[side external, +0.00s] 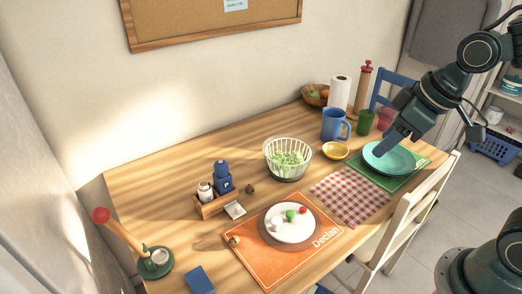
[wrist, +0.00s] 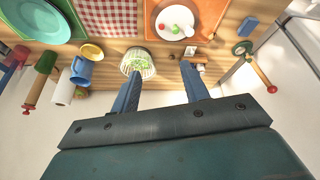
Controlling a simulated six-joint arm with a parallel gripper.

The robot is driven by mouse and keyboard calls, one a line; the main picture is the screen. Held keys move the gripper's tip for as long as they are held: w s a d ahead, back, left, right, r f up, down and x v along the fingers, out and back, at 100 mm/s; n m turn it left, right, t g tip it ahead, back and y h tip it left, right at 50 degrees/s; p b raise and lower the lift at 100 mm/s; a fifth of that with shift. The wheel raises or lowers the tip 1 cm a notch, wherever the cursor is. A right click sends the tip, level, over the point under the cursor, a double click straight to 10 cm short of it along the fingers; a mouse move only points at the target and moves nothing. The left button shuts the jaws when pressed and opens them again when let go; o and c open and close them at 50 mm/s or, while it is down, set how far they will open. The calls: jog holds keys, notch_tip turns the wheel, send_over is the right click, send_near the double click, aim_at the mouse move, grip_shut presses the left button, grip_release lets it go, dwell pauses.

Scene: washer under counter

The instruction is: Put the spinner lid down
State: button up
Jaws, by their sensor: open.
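My gripper (wrist: 160,72) is open, with nothing between its two blue fingers. In the side view my gripper (side external: 383,154) appears in front of the teal plate; its height above the table is hard to judge. A white slatted spinner basket (side external: 288,158) with green leaves stands uncovered mid-table; it also shows in the wrist view (wrist: 138,63), near the left fingertip. I see no clear spinner lid. A round green piece (side external: 154,262) with a red-knobbed wooden handle sits at the table's left end; I cannot tell whether it is the lid.
A teal plate (side external: 394,160), blue jug (side external: 333,124) and yellow bowl (side external: 335,150) stand right of the basket. A wooden caddy (side external: 213,205) and an orange placemat (side external: 262,262) with a plate are in front. The checked cloth (side external: 348,200) is bare.

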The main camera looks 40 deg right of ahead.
jog(key=s+d+r+m, duration=0.2)
jog(key=s+r+m, duration=0.1)
jog(key=s, duration=0.6)
jog(key=shift+r+t+h, duration=0.25)
jog(key=shift+t+h, duration=0.05)
jog(key=shift+h, duration=0.1)
